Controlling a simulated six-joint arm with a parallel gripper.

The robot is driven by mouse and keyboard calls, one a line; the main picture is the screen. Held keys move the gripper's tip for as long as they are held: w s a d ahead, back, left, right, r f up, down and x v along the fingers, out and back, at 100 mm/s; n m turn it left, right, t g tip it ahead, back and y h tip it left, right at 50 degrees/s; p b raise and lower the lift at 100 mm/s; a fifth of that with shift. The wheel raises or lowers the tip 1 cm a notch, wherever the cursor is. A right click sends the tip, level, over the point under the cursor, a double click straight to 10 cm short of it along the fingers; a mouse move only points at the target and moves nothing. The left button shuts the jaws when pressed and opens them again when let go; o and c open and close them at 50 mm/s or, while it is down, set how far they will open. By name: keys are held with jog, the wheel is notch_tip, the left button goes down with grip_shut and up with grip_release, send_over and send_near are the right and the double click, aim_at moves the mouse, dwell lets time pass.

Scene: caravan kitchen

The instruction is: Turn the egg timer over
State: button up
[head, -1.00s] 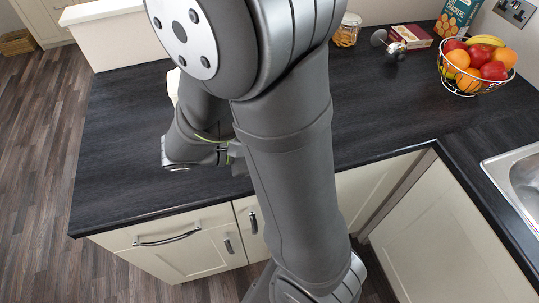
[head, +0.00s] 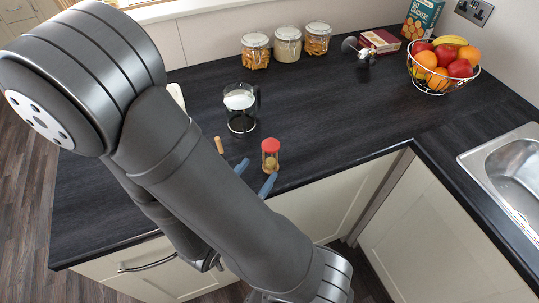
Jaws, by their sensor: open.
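The egg timer (head: 270,155) is a small sand glass with a red top, a wooden-coloured lower part and sand showing in its glass. The rest of my gripper is hidden behind my arm.
A glass coffee press (head: 241,108) stands behind the timer. A small wooden handle (head: 219,145) shows left of it. Jars (head: 287,46), a metal tool (head: 358,50), boxes and a fruit bowl (head: 441,78) stand farther back. A sink (head: 510,175) is at right. Worktop right of the timer is clear.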

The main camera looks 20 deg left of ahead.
aim_at(266, 161)
jog(key=shift+w+d+f, duration=0.1)
jog(key=shift+w+d, duration=0.05)
jog(key=shift+w, duration=1.05)
jog(key=shift+w+d+f, duration=0.15)
jog(key=shift+w+d, duration=0.05)
jog(key=shift+w, duration=1.05)
jog(key=shift+w+d+f, duration=0.1)
jog(key=shift+w+d, duration=0.05)
jog(key=shift+w, duration=1.05)
jog(key=c, duration=0.8)
jog(key=shift+r, duration=0.1)
jog(key=shift+c, duration=0.4)
jog(key=shift+r, duration=3.65)
